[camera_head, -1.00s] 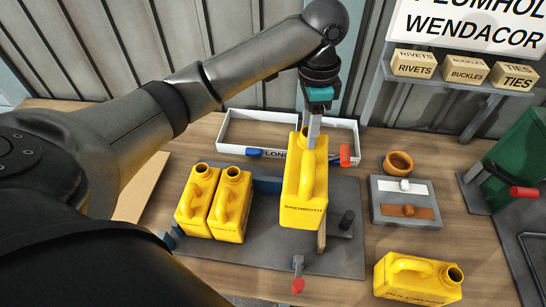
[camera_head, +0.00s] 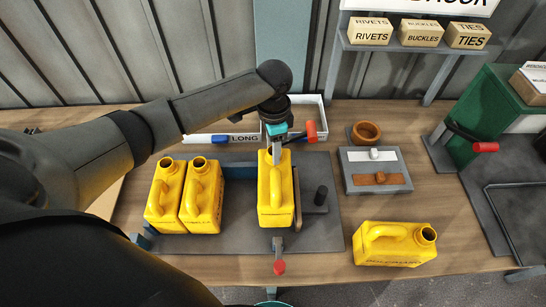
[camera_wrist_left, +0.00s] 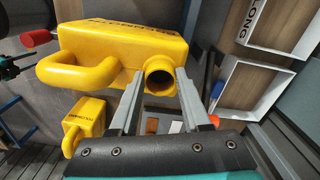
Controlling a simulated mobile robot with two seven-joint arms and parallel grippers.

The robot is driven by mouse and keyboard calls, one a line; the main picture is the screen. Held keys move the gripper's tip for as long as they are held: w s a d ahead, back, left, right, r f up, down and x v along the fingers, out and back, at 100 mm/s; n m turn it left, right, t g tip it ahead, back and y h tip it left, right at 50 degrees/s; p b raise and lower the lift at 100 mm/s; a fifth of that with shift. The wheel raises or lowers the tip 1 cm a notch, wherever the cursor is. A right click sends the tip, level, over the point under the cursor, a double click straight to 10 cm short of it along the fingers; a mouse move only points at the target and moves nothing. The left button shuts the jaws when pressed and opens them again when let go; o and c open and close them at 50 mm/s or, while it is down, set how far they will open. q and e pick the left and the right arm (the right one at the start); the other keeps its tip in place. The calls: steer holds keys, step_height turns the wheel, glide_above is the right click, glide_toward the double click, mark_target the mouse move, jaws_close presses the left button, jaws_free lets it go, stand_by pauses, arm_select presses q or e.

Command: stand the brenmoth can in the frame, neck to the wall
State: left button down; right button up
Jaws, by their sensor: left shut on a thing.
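The brenmoth can (camera_head: 276,195) is yellow and upright, its handle on top. My left gripper (camera_head: 277,150) is shut on its neck end from above; the neck opening (camera_wrist_left: 160,78) shows between the fingers (camera_wrist_left: 160,105) in the left wrist view. The neck end points to the wall. The frame (camera_head: 240,173), with a blue back bar on a grey plate (camera_head: 250,238), holds two more yellow cans (camera_head: 165,195) (camera_head: 202,197) at left. The held can is at its right part, beside a wooden bar (camera_head: 297,195). I cannot tell whether its base touches the plate. My right gripper is out of view.
A red-knobbed clamp (camera_head: 279,266) is in front, a black knob (camera_head: 321,195) at right. Another yellow can (camera_head: 395,244) lies at front right. A white tray (camera_head: 230,138) is behind. A grey holder (camera_head: 375,171) and a wooden ring (camera_head: 366,132) stand right.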

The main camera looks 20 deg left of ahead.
arm_select(q)
steer(key=shift+f, duration=2.15)
steer(key=shift+c, duration=1.8)
jaws_free()
steer(key=shift+f, duration=0.1)
step_height(320, 180, up, 12)
steer(key=shift+r+p, duration=0.15)
steer(key=shift+p, duration=0.15)
